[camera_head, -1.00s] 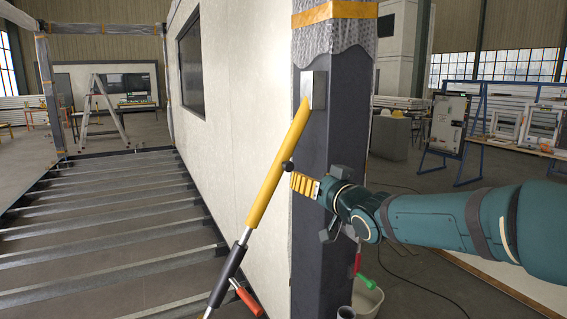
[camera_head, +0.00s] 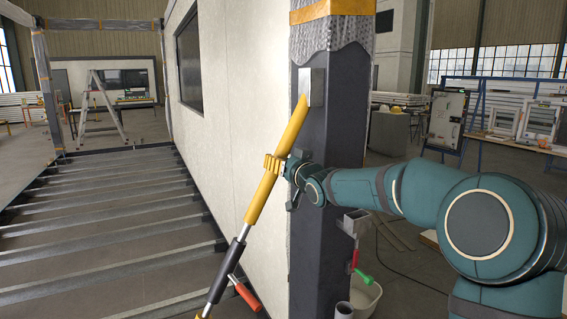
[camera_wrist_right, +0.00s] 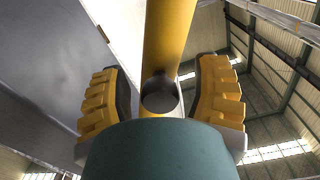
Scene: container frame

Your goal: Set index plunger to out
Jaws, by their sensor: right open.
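A yellow prop tube (camera_head: 262,199) leans diagonally up to a metal plate (camera_head: 312,87) on the dark column. In the right wrist view the tube (camera_wrist_right: 168,40) runs up the middle. The index plunger's dark round knob (camera_wrist_right: 159,95) sits on the tube, facing the camera. My right gripper (camera_head: 273,163) is at the tube's middle, with yellow ribbed fingers. In the wrist view my right gripper (camera_wrist_right: 162,97) is open, one finger each side of the knob, with gaps on both sides. In the head view the gripper hides the knob. My left gripper is not in view.
The dark column (camera_head: 322,190) stands close behind my right gripper, with a white wall panel (camera_head: 233,110) to its left. A red-orange handle (camera_head: 246,295) sticks out low on the prop. A white bucket (camera_head: 365,296) stands at the column's foot.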

